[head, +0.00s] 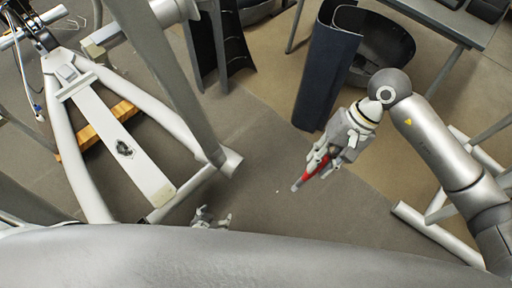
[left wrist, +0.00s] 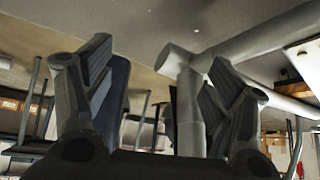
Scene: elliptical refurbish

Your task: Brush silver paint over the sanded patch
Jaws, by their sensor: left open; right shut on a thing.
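My right gripper (head: 323,154) is shut on a slim red-handled tool (head: 315,168), probably the brush. Its grey end points down and left, above the floor and apart from the frame. A small dark, uneven patch (head: 125,148) shows on the flat white beam (head: 142,172) of the elliptical's frame at the left, well away from the tool. I cannot tell whether this mark is the sanded patch. My left gripper (head: 213,217) is low at the bottom middle, partly hidden by my own body. In the left wrist view its two fingers (left wrist: 155,85) stand apart with nothing between them.
Grey frame tubes rise between the beam and my right gripper, with a white foot tube (head: 190,190) low down. A wooden block (head: 95,138) lies under the beam. A rolled dark mat (head: 327,75) stands behind my right gripper. The floor (head: 262,165) between is clear.

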